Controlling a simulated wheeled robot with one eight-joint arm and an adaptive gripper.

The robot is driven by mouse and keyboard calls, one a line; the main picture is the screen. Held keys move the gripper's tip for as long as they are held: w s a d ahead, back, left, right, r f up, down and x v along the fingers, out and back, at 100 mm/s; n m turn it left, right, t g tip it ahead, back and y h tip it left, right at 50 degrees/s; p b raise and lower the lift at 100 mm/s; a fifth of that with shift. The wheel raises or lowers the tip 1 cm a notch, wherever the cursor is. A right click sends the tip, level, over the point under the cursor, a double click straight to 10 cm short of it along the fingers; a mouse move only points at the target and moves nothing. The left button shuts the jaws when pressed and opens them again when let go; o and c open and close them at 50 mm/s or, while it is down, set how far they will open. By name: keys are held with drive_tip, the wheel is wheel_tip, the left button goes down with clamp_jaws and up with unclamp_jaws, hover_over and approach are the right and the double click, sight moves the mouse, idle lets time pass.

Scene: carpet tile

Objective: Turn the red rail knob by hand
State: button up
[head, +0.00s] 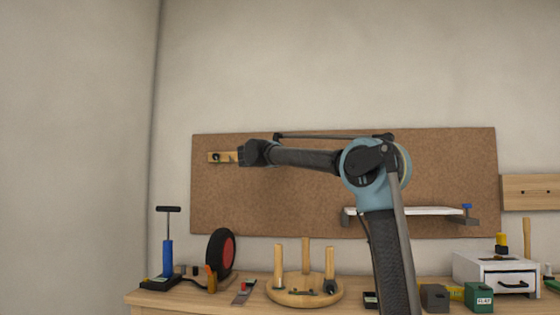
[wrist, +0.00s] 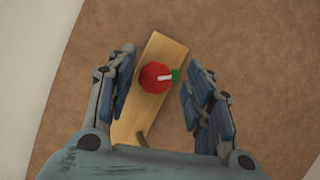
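The red knob (wrist: 155,78) sits on a wooden rail (wrist: 165,50) in the wrist view. It has a pale pointer line, and a small green mark (wrist: 176,76) is beside it on the rail. My gripper (wrist: 160,82) is open, with one finger on each side of the knob and a gap to both. In the head view the rail (head: 215,157) is fixed to the upper left of the brown board. There my gripper (head: 240,156) is in front of the rail, and the knob is hidden.
The brown board (head: 310,200) hangs on the wall. A white shelf (head: 410,211) is mounted on its lower right. The bench below holds a blue pump (head: 168,255), a red-hubbed wheel (head: 221,252), an upturned stool (head: 290,297) and a white drawer box (head: 495,270).

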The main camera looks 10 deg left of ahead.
drive_tip(key=shift+s+a, duration=0.1)
drive_tip(key=shift+a, duration=0.1)
drive_tip(key=v, duration=1.1)
drive_tip(key=shift+s, duration=0.3)
drive_tip(key=shift+f, duration=0.15)
